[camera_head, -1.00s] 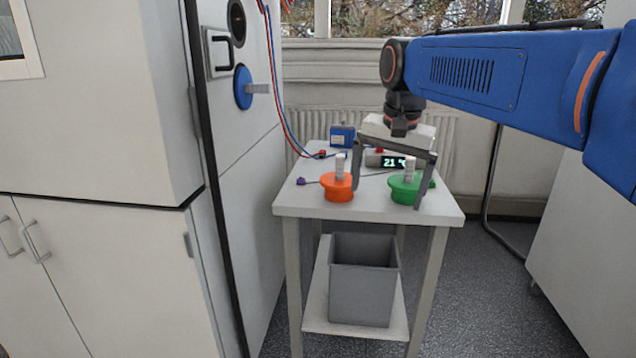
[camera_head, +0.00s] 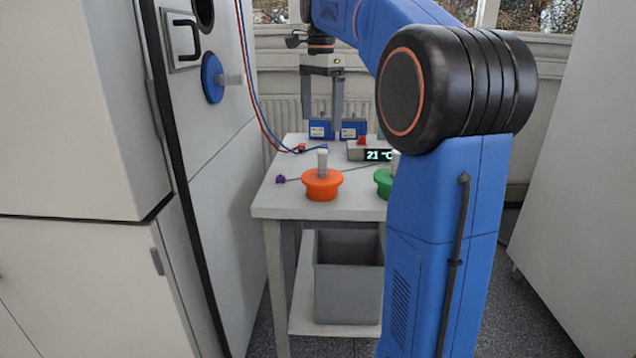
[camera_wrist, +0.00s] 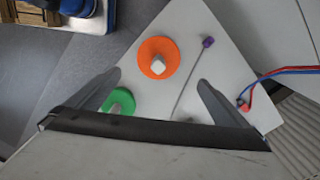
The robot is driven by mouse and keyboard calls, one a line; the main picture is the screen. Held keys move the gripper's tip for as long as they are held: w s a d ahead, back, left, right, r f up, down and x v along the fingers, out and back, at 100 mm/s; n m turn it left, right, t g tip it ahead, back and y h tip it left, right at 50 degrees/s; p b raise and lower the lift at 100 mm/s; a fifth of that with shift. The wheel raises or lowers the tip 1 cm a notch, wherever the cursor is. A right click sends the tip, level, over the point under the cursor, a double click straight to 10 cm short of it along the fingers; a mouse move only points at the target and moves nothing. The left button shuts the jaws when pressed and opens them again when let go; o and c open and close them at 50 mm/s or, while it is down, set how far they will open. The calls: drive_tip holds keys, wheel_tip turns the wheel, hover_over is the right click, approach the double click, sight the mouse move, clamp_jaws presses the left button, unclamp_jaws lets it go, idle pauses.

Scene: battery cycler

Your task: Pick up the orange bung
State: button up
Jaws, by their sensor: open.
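The orange bung (camera_head: 321,187) stands upright near the front left of the small white table, with a pale grip on top. In the wrist view the orange bung (camera_wrist: 158,57) is seen from above, beyond and between my fingertips. My gripper (camera_head: 337,118) is open and empty, raised over the back of the table, behind and above the bung. Its two fingers (camera_wrist: 158,88) spread wide in the wrist view. The bung is apart from both fingers.
A green bung (camera_head: 383,180) stands to the right, partly hidden by my arm. A display box (camera_head: 368,152), blue boxes (camera_head: 352,129) and a thin rod with a purple end (camera_head: 281,179) are on the table (camera_head: 262,204). A cabinet with a blue plug (camera_head: 212,78) stands left. A grey bin (camera_head: 348,290) is below.

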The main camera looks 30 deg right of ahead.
sight(321, 150)
wheel_tip(321, 150, down, 10)
drive_tip(key=shift+f, duration=0.1)
drive_tip(key=shift+s+d+f, duration=0.1)
drive_tip(key=shift+d+f, duration=0.05)
drive_tip(key=shift+f, duration=1.2)
drive_tip(key=shift+s+d+f, duration=0.1)
drive_tip(key=shift+f, duration=1.2)
drive_tip(key=c, duration=1.2)
drive_tip(key=shift+r, duration=0.15)
wheel_tip(321, 150, up, 15)
drive_tip(key=shift+f, duration=0.15)
